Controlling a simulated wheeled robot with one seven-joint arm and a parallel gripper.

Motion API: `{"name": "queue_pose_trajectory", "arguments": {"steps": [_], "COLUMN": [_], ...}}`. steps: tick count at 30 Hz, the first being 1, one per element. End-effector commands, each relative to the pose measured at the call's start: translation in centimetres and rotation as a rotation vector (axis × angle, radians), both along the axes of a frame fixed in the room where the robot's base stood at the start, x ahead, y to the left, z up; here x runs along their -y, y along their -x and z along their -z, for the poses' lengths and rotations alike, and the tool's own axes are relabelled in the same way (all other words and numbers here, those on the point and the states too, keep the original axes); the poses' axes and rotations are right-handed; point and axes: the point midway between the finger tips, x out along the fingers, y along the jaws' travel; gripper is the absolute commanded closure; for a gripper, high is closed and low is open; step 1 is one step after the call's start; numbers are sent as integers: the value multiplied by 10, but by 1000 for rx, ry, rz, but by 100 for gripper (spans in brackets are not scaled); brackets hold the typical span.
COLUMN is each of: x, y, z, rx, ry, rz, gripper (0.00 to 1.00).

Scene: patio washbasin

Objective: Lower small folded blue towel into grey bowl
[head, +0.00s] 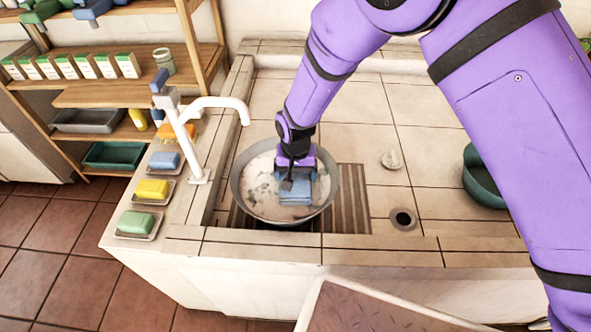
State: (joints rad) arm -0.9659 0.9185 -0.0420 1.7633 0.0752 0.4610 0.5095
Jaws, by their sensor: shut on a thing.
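The grey bowl (244,203) stands on a slatted rack in the tiled basin, under the white tap. Its inside looks pale with darker patches. My gripper (296,182) points down over the bowl. It is shut on the small folded blue towel (295,193), which shows below and around the fingers, within the bowl's rim as seen from here. I cannot tell whether the towel touches the bowl's bottom. My gripper hides part of the towel and of the bowl's far side.
The white tap (187,135) stands close left of the bowl. Blue, yellow (152,189) and green soaps sit in dishes on the left ledge. A pale lump (391,160), a drain hole (403,219) and a dark green tub (482,180) lie to the right. Shelves stand at back left.

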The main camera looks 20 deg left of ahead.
Motion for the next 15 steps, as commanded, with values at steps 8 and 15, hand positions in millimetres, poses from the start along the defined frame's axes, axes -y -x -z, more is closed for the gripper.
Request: {"name": "queue_pose_trajectory", "arguments": {"steps": [8,15], "x": [0,0], "y": [0,0], "z": [13,22], "rx": [-1,0], "ry": [1,0], "rz": [0,0], "gripper": [36,36]}}
